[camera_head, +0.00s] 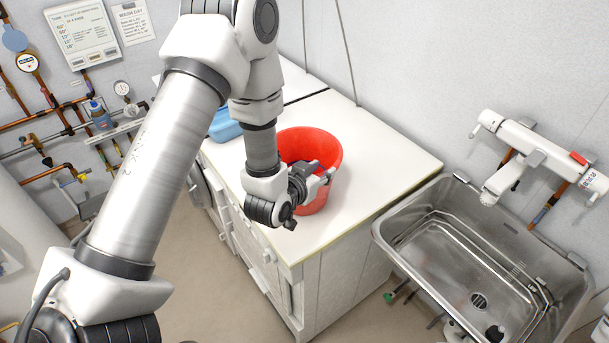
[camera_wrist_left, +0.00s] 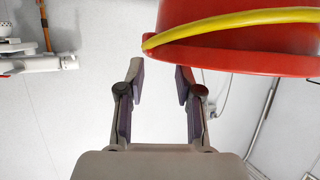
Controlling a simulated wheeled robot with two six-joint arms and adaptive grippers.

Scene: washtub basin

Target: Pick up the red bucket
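The red bucket (camera_head: 327,146) stands upright on the white counter (camera_head: 385,150), partly hidden behind my left arm and gripper. In the left wrist view the bucket (camera_wrist_left: 240,58) fills the upper right, with its yellow handle (camera_wrist_left: 235,22) lying across it near the rim. My left gripper (camera_head: 322,179) is in front of the bucket's near side in the head view. In the left wrist view the gripper (camera_wrist_left: 160,78) is open, with nothing between its fingers. The bucket's edge shows just beyond the fingertips; I cannot tell whether they touch it. My right gripper is not in view.
A blue container (camera_head: 224,125) sits on the counter left of the bucket, partly behind my arm. A steel sink (camera_head: 440,250) is to the right, below a white wall fixture (camera_head: 530,143). Pipes and gauges line the left wall. The counter right of the bucket is clear.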

